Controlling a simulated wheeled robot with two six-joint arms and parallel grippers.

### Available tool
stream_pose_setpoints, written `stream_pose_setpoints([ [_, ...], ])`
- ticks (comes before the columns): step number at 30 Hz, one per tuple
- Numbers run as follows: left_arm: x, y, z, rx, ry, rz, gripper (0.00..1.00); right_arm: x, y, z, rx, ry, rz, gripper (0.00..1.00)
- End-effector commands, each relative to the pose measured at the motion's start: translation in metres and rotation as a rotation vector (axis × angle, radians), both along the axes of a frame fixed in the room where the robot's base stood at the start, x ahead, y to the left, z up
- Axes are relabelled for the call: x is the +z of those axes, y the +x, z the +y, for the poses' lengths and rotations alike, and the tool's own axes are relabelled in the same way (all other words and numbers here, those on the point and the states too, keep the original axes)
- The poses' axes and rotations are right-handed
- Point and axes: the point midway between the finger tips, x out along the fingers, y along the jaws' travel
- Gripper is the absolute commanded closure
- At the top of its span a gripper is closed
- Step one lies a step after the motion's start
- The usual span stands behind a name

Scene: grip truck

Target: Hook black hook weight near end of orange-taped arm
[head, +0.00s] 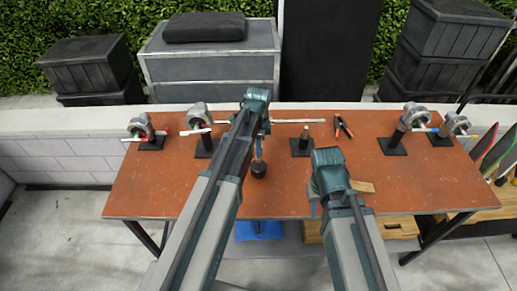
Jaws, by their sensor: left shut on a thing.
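My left gripper (264,130) is shut on the black hook weight (258,170), which hangs upright just below it, over the middle of the table. The hook itself is mostly hidden by the gripper. A grip head (198,115) on a black stand, left of my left arm, carries a pale arm with a small reddish-orange mark near its left end (182,132). This may be the orange-taped arm; the tape is too small to be sure. The weight is apart from that end. My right gripper (314,207) is low over the table's front; its fingers are mostly hidden behind its wrist.
The brown-orange table (240,204) also bears a red-marked grip head (138,126) at far left, and two more heads (414,115) (456,124) at right. The front left is clear.

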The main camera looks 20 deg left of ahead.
Motion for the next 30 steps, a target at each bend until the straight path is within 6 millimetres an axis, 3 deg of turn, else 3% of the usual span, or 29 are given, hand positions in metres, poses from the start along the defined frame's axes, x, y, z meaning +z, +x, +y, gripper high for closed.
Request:
stream_pose_setpoints([
  [17, 0.020, 0.000, 0.000, 0.000, 0.000, 0.000, 1.00, 0.020, 0.000, 0.000, 0.000, 0.000, 0.000, 0.69],
  [30, 0.023, 0.000, 0.000, 0.000, 0.000, 0.000, 1.00, 0.023, 0.000, 0.000, 0.001, 0.000, 0.000, 0.69],
])
